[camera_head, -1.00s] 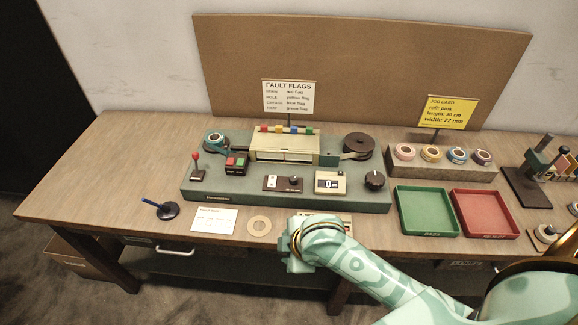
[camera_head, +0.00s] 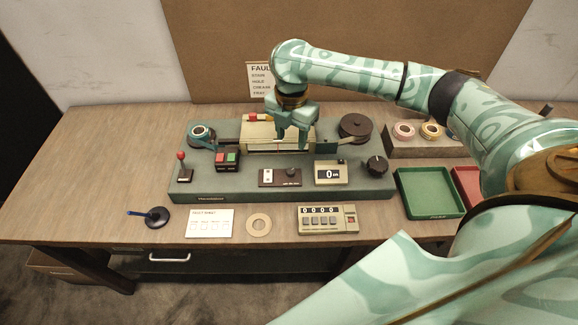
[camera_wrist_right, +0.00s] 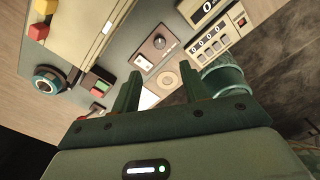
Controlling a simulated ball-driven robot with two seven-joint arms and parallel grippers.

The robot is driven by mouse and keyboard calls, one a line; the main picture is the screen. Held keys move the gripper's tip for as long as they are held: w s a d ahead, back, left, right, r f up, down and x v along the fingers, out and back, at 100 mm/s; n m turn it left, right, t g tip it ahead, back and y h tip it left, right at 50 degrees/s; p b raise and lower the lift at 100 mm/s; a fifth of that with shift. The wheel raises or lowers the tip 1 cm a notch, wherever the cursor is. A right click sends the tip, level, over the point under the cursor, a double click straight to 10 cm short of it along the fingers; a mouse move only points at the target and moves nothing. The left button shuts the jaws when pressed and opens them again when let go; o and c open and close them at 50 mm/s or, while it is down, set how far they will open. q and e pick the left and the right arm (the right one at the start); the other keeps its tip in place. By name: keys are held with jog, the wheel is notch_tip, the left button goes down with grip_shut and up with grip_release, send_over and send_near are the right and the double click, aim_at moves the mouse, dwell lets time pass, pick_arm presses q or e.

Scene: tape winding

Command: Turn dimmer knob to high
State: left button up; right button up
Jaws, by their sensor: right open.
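A small dark knob (camera_head: 290,172) sits on a brown panel (camera_head: 268,183) beside a pale switch, on the front of the green-grey machine base (camera_head: 220,185). The knob also shows in the right wrist view (camera_wrist_right: 159,42), beyond my fingertips. A larger black knob (camera_head: 377,165) stands at the base's right end. Labels are too small to read, so I cannot tell for sure which is the dimmer. My right gripper (camera_head: 292,139) is open and empty, fingers pointing down over the cream box (camera_head: 262,133), behind the small knob. It touches neither knob. My left gripper is out of view.
A counter display (camera_head: 331,174) stands right of the panel, red and green buttons (camera_head: 227,159) and a red-tipped lever (camera_head: 182,165) to its left. A keypad device (camera_head: 327,219) and a tan ring (camera_head: 258,225) lie in front. A green tray (camera_head: 428,193) is at right.

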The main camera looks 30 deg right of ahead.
aim_at(291, 171)
notch_tip(291, 171, down, 12)
jog(key=b, duration=0.4)
jog(key=shift+f, duration=0.2)
grip_shut()
